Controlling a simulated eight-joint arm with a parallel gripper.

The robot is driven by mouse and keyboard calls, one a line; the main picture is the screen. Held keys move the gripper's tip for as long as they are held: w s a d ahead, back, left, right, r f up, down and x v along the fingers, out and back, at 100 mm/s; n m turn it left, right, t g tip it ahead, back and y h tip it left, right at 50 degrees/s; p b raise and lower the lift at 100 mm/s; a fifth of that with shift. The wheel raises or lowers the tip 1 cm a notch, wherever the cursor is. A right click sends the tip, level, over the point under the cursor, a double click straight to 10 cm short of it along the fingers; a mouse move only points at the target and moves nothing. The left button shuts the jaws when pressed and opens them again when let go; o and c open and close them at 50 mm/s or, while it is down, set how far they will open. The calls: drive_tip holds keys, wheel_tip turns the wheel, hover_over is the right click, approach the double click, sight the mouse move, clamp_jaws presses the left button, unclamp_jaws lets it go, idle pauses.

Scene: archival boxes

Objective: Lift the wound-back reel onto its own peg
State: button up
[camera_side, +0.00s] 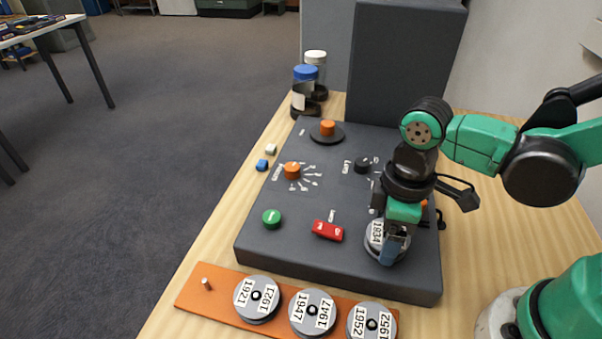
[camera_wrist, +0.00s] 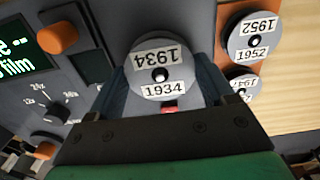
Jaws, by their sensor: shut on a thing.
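The grey reel labelled 1934 (camera_side: 374,238) is at the right front of the dark grey machine (camera_side: 290,255). My gripper (camera_side: 392,248) reaches down over it, and its dark fingers hide part of it. In the wrist view the same reel (camera_wrist: 160,58) sits between the two fingers of my gripper (camera_wrist: 165,82), which are shut on its sides. I cannot tell whether the reel is clear of the machine. The orange rack (camera_side: 225,294) in front has a bare peg (camera_side: 206,284) at its left end. Reels 1921 (camera_side: 257,308), 1947 (camera_side: 312,320) and 1952 (camera_side: 371,324) sit to its right.
The machine carries an orange-topped spindle (camera_side: 328,128), an orange knob (camera_side: 292,170), a green button (camera_side: 271,218) and a red switch (camera_side: 328,230). A tall dark panel (camera_side: 405,65) stands behind. Jars (camera_side: 305,74) stand at the back left. A narrow gap separates machine and rack.

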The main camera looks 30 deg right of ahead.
wheel_tip(320, 180, up, 18)
hover_over(205, 280)
wheel_tip(205, 280, down, 15)
drive_tip(key=shift+d+r, duration=0.1)
drive_tip(key=shift+d, duration=0.05)
drive_tip(key=shift+a+f, duration=0.2)
drive_tip(key=shift+f, duration=1.55)
drive_tip(key=shift+f, duration=0.1)
drive_tip(key=shift+f, duration=0.8)
drive_tip(key=shift+f, duration=0.1)
